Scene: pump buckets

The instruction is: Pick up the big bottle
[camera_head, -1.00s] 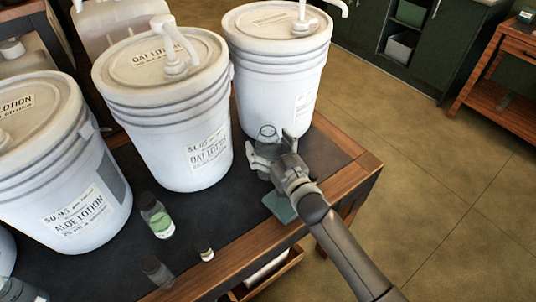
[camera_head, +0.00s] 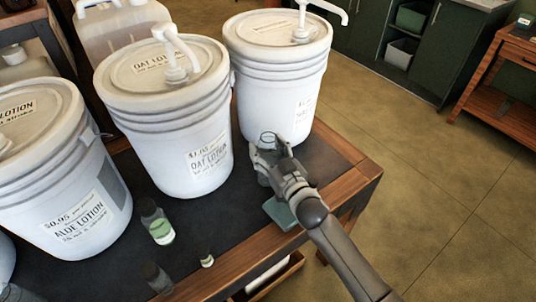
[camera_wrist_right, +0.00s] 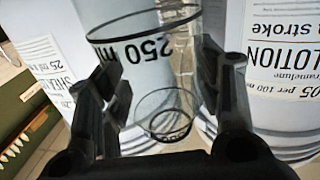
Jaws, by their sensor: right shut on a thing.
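The big bottle (camera_wrist_right: 150,50), a clear empty container marked "250 m", stands between the two fingers of my right gripper (camera_wrist_right: 155,95) in the wrist view. In the head view its clear rim (camera_head: 268,137) shows between the fingertips, and the gripper (camera_head: 268,152) hides much of the rest. My right gripper is shut on it, in front of the back right bucket. I cannot tell whether its base touches the table. My left gripper is not in view.
White pump buckets of lotion (camera_head: 185,150) line the dark-topped table (camera_head: 215,225). A bottle with green liquid (camera_head: 160,230), a dark clear bottle (camera_head: 158,278) and a tiny bottle (camera_head: 206,260) stand in front. A green block (camera_head: 280,213) lies at the front edge.

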